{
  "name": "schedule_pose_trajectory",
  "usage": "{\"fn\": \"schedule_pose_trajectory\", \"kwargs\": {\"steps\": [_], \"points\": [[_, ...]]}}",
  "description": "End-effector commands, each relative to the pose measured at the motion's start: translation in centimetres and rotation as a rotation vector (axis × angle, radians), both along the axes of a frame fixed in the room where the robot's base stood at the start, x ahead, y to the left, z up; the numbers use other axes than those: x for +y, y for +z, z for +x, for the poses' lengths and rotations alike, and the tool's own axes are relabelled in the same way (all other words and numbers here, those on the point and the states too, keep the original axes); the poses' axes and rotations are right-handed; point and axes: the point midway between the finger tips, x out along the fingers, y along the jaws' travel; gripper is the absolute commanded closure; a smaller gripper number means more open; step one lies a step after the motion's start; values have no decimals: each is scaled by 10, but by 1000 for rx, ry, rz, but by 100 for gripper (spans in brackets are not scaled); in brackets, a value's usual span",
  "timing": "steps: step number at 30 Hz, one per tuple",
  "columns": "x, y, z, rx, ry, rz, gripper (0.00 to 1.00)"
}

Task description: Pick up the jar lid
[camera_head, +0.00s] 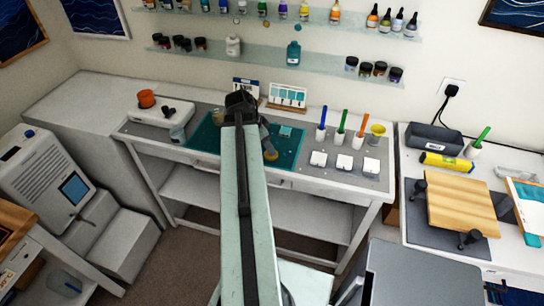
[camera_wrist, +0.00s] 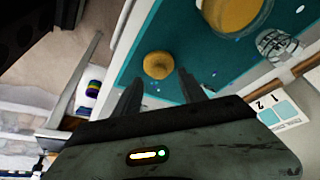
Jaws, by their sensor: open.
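A small round golden-tan piece with a dimpled middle, which looks like the jar lid (camera_wrist: 158,65), lies on the teal mat (camera_wrist: 185,25) in the wrist view. My gripper (camera_wrist: 160,82) is open and empty. Its two dark fingers point toward the lid, which shows just past and between the fingertips, apart from them. A larger round container with yellow content (camera_wrist: 236,12) stands beside the lid at the top. In the head view my arm covers much of the mat (camera_head: 205,138), and I cannot make out the lid for certain there.
A clear glass (camera_wrist: 276,43) and a numbered swatch card (camera_wrist: 283,112) are near the yellow container. In the head view, white blocks (camera_head: 344,162), cups with coloured sticks (camera_head: 339,137) and a yellow cup (camera_head: 376,134) stand right of the mat. A scale (camera_head: 160,113) stands left.

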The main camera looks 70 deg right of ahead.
Motion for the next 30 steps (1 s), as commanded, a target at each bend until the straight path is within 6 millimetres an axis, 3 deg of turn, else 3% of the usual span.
{"fn": "schedule_pose_trajectory", "kwargs": {"steps": [1, 3, 11, 16, 17, 26, 30], "points": [[-4, -18, -3, 0, -1, 0, 51], [-7, -28, -6, 0, -1, 0, 51], [-9, -27, -8, 0, 0, 0, 51], [-9, -27, -8, 0, 0, 0, 95], [-9, -27, -8, 0, 0, 0, 100], [-9, -26, -9, 0, -1, 0, 100], [-9, -13, -9, 0, -1, 0, 100]]}}
